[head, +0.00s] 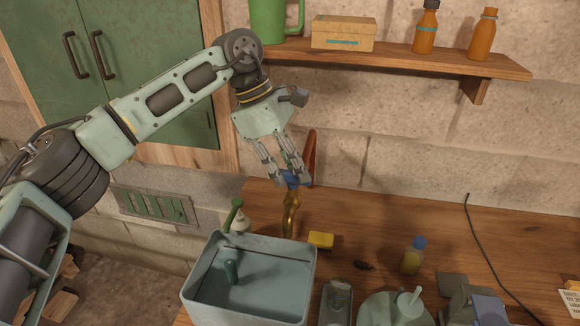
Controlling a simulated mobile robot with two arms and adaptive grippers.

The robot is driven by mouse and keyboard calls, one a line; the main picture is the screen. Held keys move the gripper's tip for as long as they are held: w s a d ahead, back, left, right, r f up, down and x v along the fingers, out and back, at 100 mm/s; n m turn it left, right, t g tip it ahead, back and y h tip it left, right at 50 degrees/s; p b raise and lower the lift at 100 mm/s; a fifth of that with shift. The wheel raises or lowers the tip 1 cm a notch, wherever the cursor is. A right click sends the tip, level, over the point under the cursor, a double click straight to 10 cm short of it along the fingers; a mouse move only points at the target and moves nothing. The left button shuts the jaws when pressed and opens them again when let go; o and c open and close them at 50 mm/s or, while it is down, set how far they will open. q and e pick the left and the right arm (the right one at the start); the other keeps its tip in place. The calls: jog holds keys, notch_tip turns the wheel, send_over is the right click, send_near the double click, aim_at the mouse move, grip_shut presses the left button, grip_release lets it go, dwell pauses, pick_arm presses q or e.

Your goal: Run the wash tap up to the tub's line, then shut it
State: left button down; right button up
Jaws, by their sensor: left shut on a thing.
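The brass wash tap (291,216) stands at the back of the wooden bench, just behind the tub. Its blue handle (292,179) is on top, partly hidden by my fingers. My left gripper (286,178) comes down from above and is shut on this blue handle. The grey-blue tub (312,270) stands open at the bench's front left, with a dark green object (231,272) inside. A thin line shows along the tub's inner back wall. I cannot make out a water stream or a clear water level. My right gripper is out of view.
A green-handled brush (233,213) stands behind the tub. A yellow sponge (320,240) and a blue-capped bottle (413,256) are to the right. A shelf (430,62) holds a green jug (268,20), a box (343,34) and orange bottles (426,30). The bench's back right is mostly clear.

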pick_arm(q)
jog(key=shift+r, duration=0.1)
jog(key=c, duration=1.8)
grip_release()
jog(key=v, duration=1.2)
